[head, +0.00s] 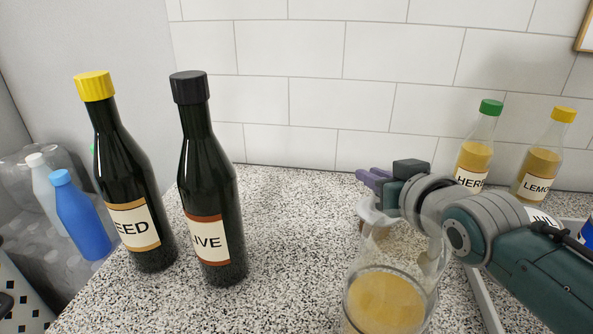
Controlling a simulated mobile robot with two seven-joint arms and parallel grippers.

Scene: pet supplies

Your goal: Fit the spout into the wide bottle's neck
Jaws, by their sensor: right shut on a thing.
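The wide clear bottle (385,301), with yellow liquid low in it, stands upright at the front, right of centre. Its upper part and neck overlap my right arm in the picture, so its mouth is hard to make out. My right gripper (371,180), with purple fingers, is behind the bottle's upper part, pointing left. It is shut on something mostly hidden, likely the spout. A small pale piece (370,213) shows just below the fingers. I cannot tell whether it touches the bottle. My left gripper is out of view.
Two dark bottles, one yellow-capped (125,170) and one black-capped (205,170), stand at left. Bottles with green (476,155) and yellow (543,165) caps stand at back right. A blue bottle (82,218) is at far left. The speckled counter (290,225) is clear in the middle.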

